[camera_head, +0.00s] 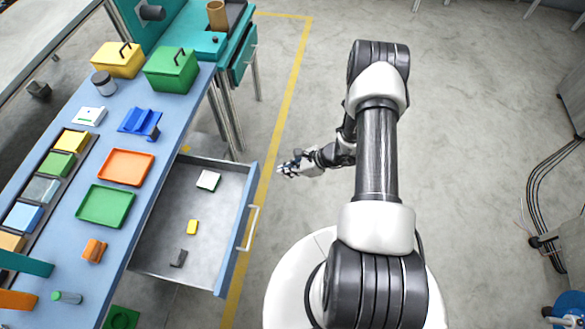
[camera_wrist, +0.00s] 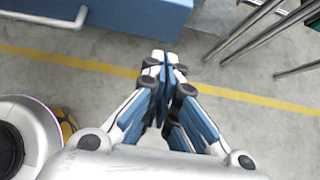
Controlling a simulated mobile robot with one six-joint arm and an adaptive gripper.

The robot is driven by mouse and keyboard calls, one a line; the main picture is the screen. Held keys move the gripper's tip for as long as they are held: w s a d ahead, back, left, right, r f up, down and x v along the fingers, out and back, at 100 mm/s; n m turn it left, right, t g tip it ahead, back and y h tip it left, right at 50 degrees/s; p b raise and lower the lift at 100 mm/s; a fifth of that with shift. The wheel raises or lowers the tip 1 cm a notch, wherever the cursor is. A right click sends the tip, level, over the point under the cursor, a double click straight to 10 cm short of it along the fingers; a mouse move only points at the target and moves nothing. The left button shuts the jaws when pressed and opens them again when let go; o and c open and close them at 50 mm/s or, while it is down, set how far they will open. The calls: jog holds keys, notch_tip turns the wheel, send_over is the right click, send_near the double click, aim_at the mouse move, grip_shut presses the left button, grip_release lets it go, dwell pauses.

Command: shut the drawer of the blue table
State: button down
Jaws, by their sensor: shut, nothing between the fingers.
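The blue table (camera_head: 152,180) stands at the left in the head view. Its drawer (camera_head: 165,232) is pulled out to the right, with a blue front (camera_head: 240,240) and a pale bar handle (camera_head: 253,228). Inside lie a white-and-green item (camera_head: 208,180), a yellow block (camera_head: 192,227) and a dark grey piece (camera_head: 179,258). My gripper (camera_head: 284,171) is shut and empty, to the right of the drawer front's far end and apart from it. In the wrist view my gripper (camera_wrist: 162,65) points over the floor, with the drawer front (camera_wrist: 135,15) and handle (camera_wrist: 50,18) at the upper left.
On the table are an orange tray (camera_head: 126,167), a green tray (camera_head: 105,205), yellow (camera_head: 118,62) and green (camera_head: 171,72) boxes and other small items. A teal table (camera_head: 243,60) with metal legs stands beyond.

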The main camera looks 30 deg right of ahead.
aim_at(258, 175)
jog(key=w+a+f, duration=0.1)
jog(key=a, duration=0.1)
jog(key=w+a+f+b, duration=0.1)
jog(key=w, duration=0.1)
jog(key=w+a+f, duration=0.1)
jog(key=a, duration=0.1)
jog(key=shift+w+a+b, duration=0.2)
jog(key=shift+a+b, duration=0.1)
jog(key=shift+a, duration=0.05)
